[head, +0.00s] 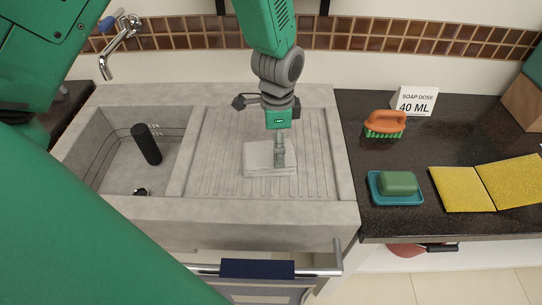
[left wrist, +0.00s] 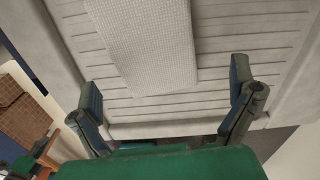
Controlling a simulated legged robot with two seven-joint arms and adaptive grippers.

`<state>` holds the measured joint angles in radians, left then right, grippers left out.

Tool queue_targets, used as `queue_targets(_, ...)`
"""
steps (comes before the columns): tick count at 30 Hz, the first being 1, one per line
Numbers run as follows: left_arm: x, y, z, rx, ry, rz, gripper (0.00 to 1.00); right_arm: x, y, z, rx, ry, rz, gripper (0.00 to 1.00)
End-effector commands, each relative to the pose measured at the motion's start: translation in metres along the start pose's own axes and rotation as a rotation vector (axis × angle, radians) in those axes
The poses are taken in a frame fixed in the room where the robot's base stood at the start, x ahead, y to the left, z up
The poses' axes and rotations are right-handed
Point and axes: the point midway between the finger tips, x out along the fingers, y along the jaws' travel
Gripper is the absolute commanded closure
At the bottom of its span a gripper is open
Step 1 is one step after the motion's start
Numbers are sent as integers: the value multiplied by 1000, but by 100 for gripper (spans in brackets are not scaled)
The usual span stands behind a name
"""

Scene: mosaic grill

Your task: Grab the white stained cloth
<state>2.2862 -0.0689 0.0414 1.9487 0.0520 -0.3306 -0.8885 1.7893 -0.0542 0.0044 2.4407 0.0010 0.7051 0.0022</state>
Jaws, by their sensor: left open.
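A folded white cloth (head: 258,160) lies flat on the ribbed stone drainboard (head: 217,180), right of the sink basin. In the left wrist view the cloth (left wrist: 148,45) shows a woven surface, and I can make out no stains there. My left gripper (head: 279,158) points down over the cloth in the head view and hides part of it. In the left wrist view the left gripper (left wrist: 163,78) is open and empty, with one finger on each side and the cloth's near end between them. I cannot tell how high the fingers are above it. My right gripper is not in view.
The basin (head: 115,165) holds a black cylinder (head: 147,144). On the dark counter at right are an orange brush (head: 385,122), green soap (head: 398,183) on a teal dish (head: 381,198), yellow cloths (head: 462,189) and a soap sign (head: 415,100). A rail with a navy towel (head: 257,269) runs in front.

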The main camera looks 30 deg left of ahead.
Motion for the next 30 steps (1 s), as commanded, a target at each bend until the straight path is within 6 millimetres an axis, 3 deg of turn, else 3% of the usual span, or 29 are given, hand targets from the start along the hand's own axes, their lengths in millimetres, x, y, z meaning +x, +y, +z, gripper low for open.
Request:
queue_targets(9, 42, 6, 3, 2, -7, -1, 0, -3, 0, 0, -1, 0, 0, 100)
queue_targets(17, 46, 6, 3, 1, -6, -3, 0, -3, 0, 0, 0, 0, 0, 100)
queue_targets(18, 46, 5, 4, 1, -5, -3, 4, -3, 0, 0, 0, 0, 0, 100)
queue_targets(21, 46, 5, 4, 1, -5, -2, 39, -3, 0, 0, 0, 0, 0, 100)
queue_targets(30, 48, 4, 5, 1, -7, 0, 41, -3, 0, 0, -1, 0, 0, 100)
